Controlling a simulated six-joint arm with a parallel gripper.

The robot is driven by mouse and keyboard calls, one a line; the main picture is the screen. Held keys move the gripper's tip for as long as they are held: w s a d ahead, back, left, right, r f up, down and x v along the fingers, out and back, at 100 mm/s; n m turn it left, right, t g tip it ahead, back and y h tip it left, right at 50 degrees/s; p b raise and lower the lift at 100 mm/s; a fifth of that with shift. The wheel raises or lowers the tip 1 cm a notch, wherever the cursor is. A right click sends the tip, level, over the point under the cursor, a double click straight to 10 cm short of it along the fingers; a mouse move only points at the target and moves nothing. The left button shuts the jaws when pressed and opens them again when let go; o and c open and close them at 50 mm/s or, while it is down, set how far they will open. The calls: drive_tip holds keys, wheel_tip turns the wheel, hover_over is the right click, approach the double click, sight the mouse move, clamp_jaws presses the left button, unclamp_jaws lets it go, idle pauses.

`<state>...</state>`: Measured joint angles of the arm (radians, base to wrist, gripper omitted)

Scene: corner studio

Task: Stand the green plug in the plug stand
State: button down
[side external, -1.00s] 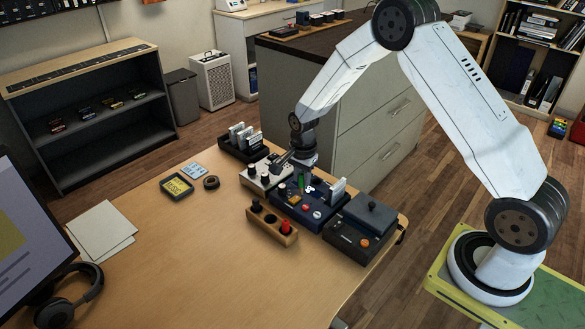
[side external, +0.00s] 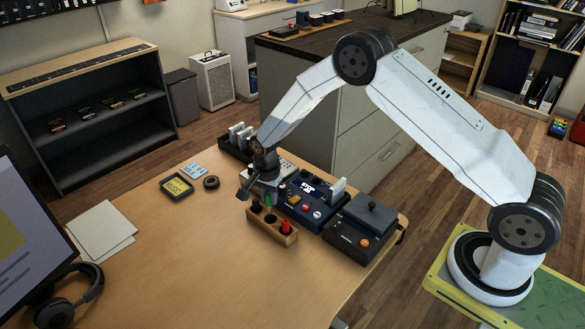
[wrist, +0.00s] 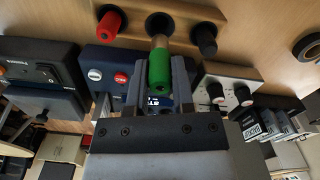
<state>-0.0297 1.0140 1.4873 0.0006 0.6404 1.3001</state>
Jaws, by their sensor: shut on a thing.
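My gripper (wrist: 159,72) is shut on the green plug (wrist: 159,66), with a finger on each side of it. The plug's brass tip points at the middle hole of the wooden plug stand (wrist: 180,8) in the wrist view. I cannot tell whether the tip is inside the hole or just above it. In the side view the green plug (side external: 267,203) is over the plug stand (side external: 262,230), partly covered by my gripper. A red plug (side external: 286,226) stands in the stand's right end and a black plug (side external: 255,207) in its left end.
Behind the stand is a dark blue device (side external: 305,207) with knobs and buttons. A dark box with an orange button (side external: 364,243) stands right of it. A white knobbed device (wrist: 233,93) is close by.

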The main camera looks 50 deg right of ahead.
sight(270, 212)
drive_tip(key=shift+f, duration=2.45)
drive_tip(key=shift+f, duration=0.7)
drive_tip(key=shift+c, duration=2)
unclamp_jaws()
drive_tip(key=shift+r, duration=0.2)
drive_tip(key=shift+r, duration=2.8)
drive_tip(key=shift+r, duration=0.1)
drive_tip(key=shift+r, duration=2.4)
